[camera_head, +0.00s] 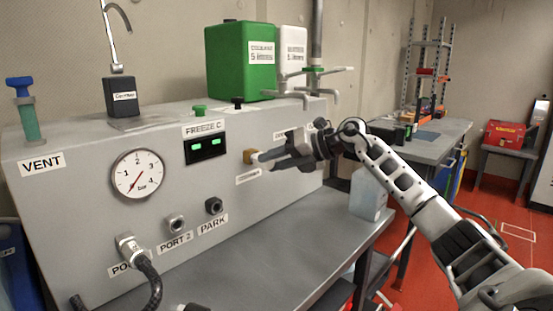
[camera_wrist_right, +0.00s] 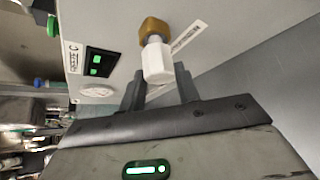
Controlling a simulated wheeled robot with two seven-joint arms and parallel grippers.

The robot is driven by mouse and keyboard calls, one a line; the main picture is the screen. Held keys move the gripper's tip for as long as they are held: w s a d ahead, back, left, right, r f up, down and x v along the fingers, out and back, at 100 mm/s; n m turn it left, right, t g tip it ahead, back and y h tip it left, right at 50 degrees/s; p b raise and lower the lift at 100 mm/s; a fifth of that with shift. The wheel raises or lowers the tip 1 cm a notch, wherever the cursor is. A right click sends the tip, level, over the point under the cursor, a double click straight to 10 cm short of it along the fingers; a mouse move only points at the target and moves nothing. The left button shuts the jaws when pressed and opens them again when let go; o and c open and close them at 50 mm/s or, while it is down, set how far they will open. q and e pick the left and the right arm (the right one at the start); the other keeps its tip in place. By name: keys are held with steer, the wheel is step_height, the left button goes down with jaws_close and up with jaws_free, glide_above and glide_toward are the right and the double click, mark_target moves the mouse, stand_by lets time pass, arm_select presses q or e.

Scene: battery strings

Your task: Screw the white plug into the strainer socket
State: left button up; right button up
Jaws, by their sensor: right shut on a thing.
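The strainer socket is a brass hex fitting (camera_head: 249,157) on the sloped front of the grey panel, right of the green-lit display. It also shows in the right wrist view (camera_wrist_right: 154,29). My right gripper (camera_head: 263,161) is shut on the white plug (camera_wrist_right: 158,64), just in front of the socket. A short grey threaded piece shows between plug and brass, and the two look roughly in line. How far the thread sits inside the socket I cannot tell. In the head view the fingers hide most of the plug. My left gripper is not clearly seen.
A pressure gauge (camera_head: 138,173), port fittings (camera_head: 176,224) and a black hose (camera_head: 150,278) are on the panel's left. A green canister (camera_head: 240,62) and taps stand on top. A pale translucent bottle (camera_head: 368,194) stands on the grey bench (camera_head: 290,235), whose middle is clear.

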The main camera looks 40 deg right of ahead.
steer(key=shift+w+p, duration=0.45)
steer(key=shift+p, duration=0.1)
steer(key=m+y, duration=0.1)
steer(key=m+t+y, duration=0.1)
steer(key=m+y, duration=0.1)
steer(key=shift+d+f, duration=0.1)
steer(key=shift+f, duration=0.2)
steer(key=shift+m+t+y, duration=0.3)
steer(key=shift+m+y, duration=0.1)
steer(key=shift+m, duration=0.4)
steer(key=o, duration=1.2)
steer(key=shift+c, duration=0.2)
